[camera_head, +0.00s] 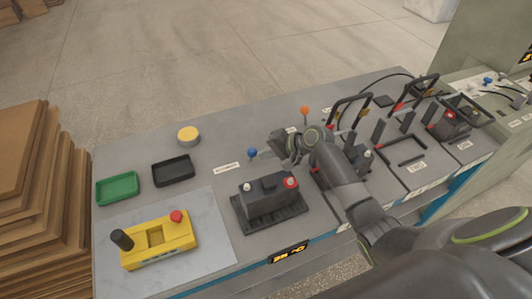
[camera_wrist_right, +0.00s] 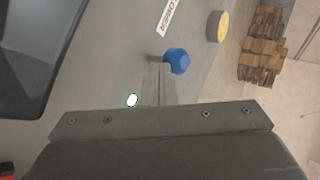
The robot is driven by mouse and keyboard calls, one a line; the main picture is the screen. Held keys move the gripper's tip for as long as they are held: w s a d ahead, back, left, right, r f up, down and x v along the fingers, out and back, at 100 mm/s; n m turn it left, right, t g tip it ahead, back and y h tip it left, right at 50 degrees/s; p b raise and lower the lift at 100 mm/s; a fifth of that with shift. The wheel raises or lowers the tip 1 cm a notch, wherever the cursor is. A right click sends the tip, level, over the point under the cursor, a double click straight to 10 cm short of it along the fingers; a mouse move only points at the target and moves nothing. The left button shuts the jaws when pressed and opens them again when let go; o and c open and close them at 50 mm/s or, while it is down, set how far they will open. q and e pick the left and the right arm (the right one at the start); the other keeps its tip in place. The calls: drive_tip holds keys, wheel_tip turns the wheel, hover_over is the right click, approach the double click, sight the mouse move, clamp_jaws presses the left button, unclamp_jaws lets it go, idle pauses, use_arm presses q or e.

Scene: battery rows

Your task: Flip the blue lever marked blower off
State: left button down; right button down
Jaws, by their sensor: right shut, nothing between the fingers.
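The blue lever (camera_head: 252,153) has a round blue knob and stands on the grey bench top, beside a white label (camera_head: 227,168) that looks to read "blower". In the right wrist view the blue knob (camera_wrist_right: 177,60) sits at the tip of my fingers, and part of the label (camera_wrist_right: 170,18) shows beyond it. My right gripper (camera_head: 272,148) is shut and empty, just right of the knob in the head view. Its closed fingers (camera_wrist_right: 155,82) reach close beside the lever; I cannot tell whether they touch it. My left gripper is not in view.
A black battery (camera_head: 264,190) with a red terminal stands in front of the lever. An orange-knobbed lever (camera_head: 305,111) is behind my right arm.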

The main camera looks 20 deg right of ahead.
drive_tip(key=shift+w+r+p, duration=0.25)
drive_tip(key=shift+p, duration=0.15)
drive_tip(key=shift+w+r+m+g+p, duration=0.45)
drive_tip(key=shift+w+g+p, duration=0.3)
drive_tip(key=shift+g+p, duration=0.45)
drive_tip(key=shift+w+a+r+g+p, duration=0.15)
drive_tip(key=shift+w+g+p, duration=0.15)
drive_tip(key=shift+w+g, duration=0.15)
drive_tip(key=shift+w+m+g+h, duration=0.25)
drive_tip(key=shift+w+h, duration=0.05)
drive_tip(key=shift+w, duration=0.35)
drive_tip(key=shift+s, duration=0.1)
drive_tip(key=shift+r+p, duration=0.75)
drive_tip(key=shift+p, duration=0.15)
